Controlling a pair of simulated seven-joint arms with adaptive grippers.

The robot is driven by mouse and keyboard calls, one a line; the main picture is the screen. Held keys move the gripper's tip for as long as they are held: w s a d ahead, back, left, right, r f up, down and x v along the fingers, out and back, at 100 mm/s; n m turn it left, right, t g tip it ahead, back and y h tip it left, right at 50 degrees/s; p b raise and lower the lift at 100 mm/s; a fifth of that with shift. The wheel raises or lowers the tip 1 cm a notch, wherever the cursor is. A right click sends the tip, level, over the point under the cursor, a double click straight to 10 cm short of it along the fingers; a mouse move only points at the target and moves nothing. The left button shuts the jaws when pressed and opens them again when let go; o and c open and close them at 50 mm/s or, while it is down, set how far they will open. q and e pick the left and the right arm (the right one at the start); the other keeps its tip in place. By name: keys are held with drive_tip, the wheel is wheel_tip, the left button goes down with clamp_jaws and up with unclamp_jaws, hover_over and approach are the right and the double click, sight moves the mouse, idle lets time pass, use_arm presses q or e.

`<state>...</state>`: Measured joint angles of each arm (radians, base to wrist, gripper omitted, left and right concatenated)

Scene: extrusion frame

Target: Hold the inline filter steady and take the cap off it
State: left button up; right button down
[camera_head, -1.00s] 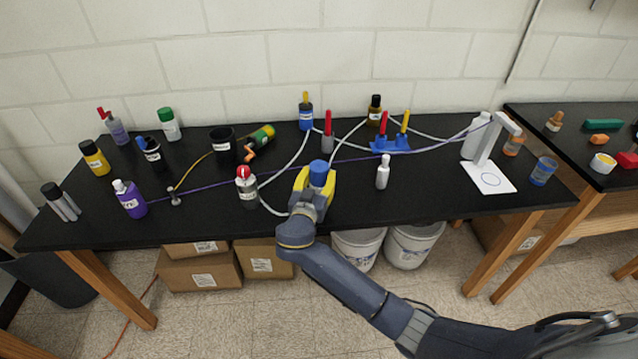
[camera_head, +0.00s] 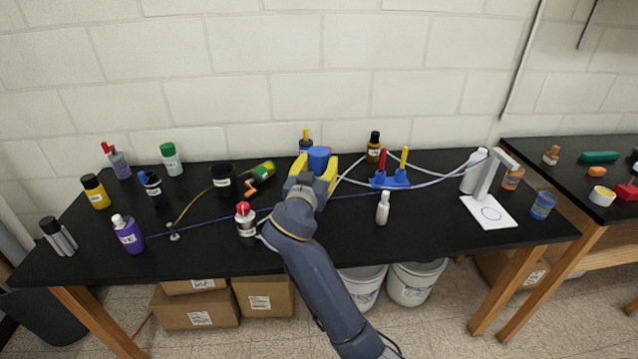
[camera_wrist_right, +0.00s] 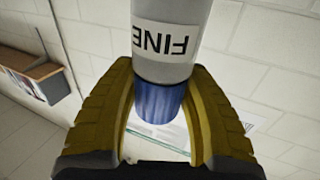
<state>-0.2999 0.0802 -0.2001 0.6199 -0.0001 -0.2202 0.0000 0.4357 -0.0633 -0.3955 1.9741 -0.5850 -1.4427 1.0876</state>
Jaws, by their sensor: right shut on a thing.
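The inline filter, which I take to be the grey-white cylinder labelled FINE (camera_wrist_right: 165,42), shows in the right wrist view with its lettering upside down. Its blue cap (camera_wrist_right: 158,102) is at the end lower in that picture. My right gripper (camera_head: 320,165) is shut on the filter, its yellow fingers either side. The fingertips are beside the grey body near the cap. In the head view the blue cap (camera_head: 319,157) shows on top between the fingers, and the body is hidden by my gripper and arm. My left gripper is not in view.
A red-capped bottle (camera_head: 246,222) stands left of my right arm and a small white bottle (camera_head: 383,208) to its right. A blue rack (camera_head: 390,181) with red and yellow pieces stands behind. Tubes cross the black table (camera_head: 440,220). Its right front is mostly clear.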

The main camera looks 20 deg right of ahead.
sight(316, 158)
drive_tip(key=shift+r, duration=1.7)
drive_tip(key=c, duration=1.3)
unclamp_jaws()
clamp_jaws()
